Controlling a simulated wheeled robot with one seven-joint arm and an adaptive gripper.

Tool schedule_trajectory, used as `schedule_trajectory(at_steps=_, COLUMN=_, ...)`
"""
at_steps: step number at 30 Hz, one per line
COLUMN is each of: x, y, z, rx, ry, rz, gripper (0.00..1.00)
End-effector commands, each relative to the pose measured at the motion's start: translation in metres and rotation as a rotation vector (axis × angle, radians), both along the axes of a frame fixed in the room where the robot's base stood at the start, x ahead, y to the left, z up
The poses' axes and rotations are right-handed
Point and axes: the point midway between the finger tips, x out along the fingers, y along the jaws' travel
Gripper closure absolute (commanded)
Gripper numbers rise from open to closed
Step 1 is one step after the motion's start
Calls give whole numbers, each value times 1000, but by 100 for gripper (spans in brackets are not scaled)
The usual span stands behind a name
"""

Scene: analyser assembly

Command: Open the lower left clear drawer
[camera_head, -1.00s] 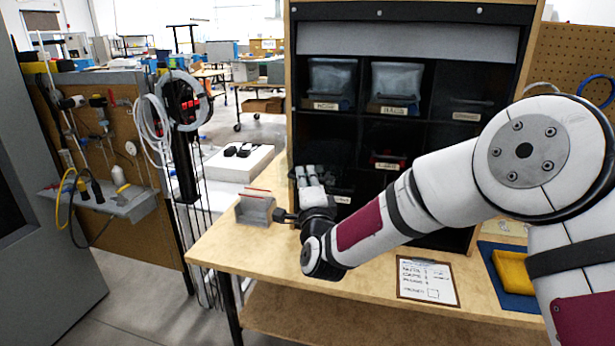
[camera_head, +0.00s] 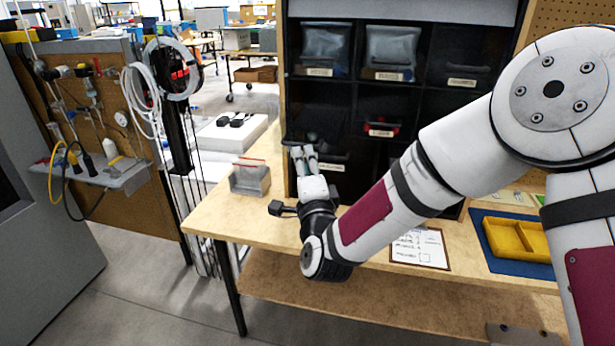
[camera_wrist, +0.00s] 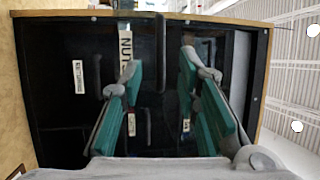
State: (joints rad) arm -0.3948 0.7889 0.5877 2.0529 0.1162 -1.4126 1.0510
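A dark cabinet (camera_head: 352,95) stands on the wooden bench. A pale label (camera_head: 332,168) at its lower left marks a dark, see-through drawer front, partly hidden by my gripper. In the wrist view, the green-padded fingers of my gripper (camera_wrist: 160,64) stand apart before the cabinet, and a label reading NUTS (camera_wrist: 126,48) lies by the left finger. I cannot tell whether the fingers touch the drawer or how far out it stands.
A grey metal holder (camera_head: 250,179) stands left of my gripper. A checklist (camera_head: 420,248) and yellow tray (camera_head: 517,240) on a blue mat (camera_head: 490,258) lie to the right.

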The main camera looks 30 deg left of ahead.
Motion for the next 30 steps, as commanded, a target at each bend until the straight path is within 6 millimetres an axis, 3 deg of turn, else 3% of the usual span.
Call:
schedule_trajectory(at_steps=4, x=-21, y=-16, z=-5, rx=-2, ry=1, rz=2, gripper=70)
schedule_trajectory(at_steps=10, x=-37, y=-27, z=-8, rx=-1, ry=1, rz=0, gripper=70)
schedule_trajectory(at_steps=30, x=-37, y=-31, z=-5, rx=-25, ry=-6, rz=1, gripper=70)
